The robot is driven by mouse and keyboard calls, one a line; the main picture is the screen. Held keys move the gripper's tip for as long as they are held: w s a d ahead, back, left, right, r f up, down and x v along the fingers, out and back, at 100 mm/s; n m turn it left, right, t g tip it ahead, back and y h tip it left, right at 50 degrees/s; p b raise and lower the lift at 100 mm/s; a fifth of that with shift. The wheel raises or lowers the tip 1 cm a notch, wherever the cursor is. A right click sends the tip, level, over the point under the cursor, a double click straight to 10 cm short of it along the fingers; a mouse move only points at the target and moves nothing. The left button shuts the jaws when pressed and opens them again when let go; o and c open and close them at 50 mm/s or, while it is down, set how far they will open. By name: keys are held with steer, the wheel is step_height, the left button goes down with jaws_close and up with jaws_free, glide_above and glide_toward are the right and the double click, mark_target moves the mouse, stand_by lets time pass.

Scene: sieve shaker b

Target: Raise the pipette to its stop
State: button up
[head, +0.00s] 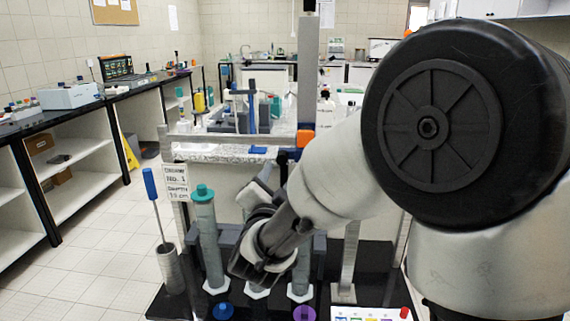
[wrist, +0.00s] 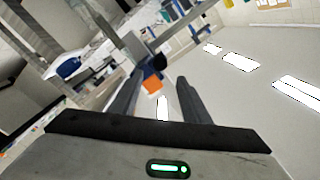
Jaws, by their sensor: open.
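A grey upright post (head: 308,75) carries a horizontal bar (head: 230,140) with an orange block (head: 305,138) where they meet. I take these for the pipette's stand and carriage; I cannot make out the pipette tube itself. My gripper (wrist: 160,77) is open and empty. In the head view, my gripper is below the bar and partly hidden by my own arm.
A teal-capped cylinder (head: 205,235) stands left of my gripper. A blue-handled rod (head: 152,188) stands in a grey tube (head: 170,270) farther left. A purple cap (head: 304,313) and a blue cap (head: 223,311) lie in front. A cylinder sign (head: 176,184) hangs at left.

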mark_target(282, 160)
steer(key=w, duration=1)
steer(key=shift+d, duration=0.15)
jaws_close()
